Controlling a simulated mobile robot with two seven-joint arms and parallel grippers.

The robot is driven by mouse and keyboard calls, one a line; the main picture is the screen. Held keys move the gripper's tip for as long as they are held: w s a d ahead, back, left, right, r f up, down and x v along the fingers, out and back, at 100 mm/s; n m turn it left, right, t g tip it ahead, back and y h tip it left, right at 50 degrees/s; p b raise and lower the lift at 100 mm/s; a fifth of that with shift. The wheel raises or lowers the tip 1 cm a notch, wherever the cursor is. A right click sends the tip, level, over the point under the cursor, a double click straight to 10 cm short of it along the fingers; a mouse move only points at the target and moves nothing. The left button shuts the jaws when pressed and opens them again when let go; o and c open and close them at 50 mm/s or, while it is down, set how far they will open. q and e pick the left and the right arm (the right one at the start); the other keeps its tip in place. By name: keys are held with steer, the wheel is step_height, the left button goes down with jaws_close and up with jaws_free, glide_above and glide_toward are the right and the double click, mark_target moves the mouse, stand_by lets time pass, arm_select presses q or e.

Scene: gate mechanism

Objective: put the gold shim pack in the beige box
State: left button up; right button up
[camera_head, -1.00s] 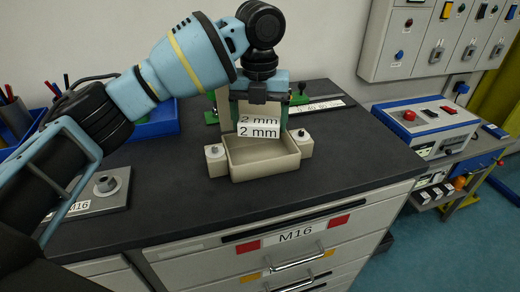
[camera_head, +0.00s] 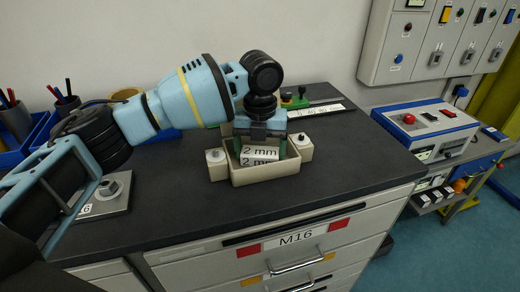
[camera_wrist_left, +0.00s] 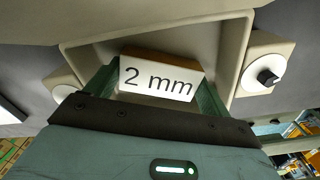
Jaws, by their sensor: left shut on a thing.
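The gold shim pack (camera_head: 260,153) carries white "2 mm" labels, and its gold edge shows above the label in the left wrist view (camera_wrist_left: 160,56). My left gripper (camera_head: 260,147) is shut on it, with one green finger at each side. The pack is down inside the beige box (camera_head: 266,176), its lower part hidden by the box's front wall. I cannot tell whether it touches the floor of the box. The box walls surround the pack and fingers in the left wrist view (camera_wrist_left: 236,45). My right gripper is not in view.
Beige blocks with knobs stand at the box's left (camera_head: 216,164) and right (camera_head: 302,147). A metal plate with a nut (camera_head: 108,190) lies at left. Blue bins (camera_head: 20,150) stand behind it. A green fixture (camera_head: 295,98) is behind the box. The worktop at right is clear.

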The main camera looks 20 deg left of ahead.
mark_target(260, 152)
arm_select(q)
steer(key=o, duration=1.1)
steer(key=shift+f, duration=0.1)
step_height(260, 152, up, 12)
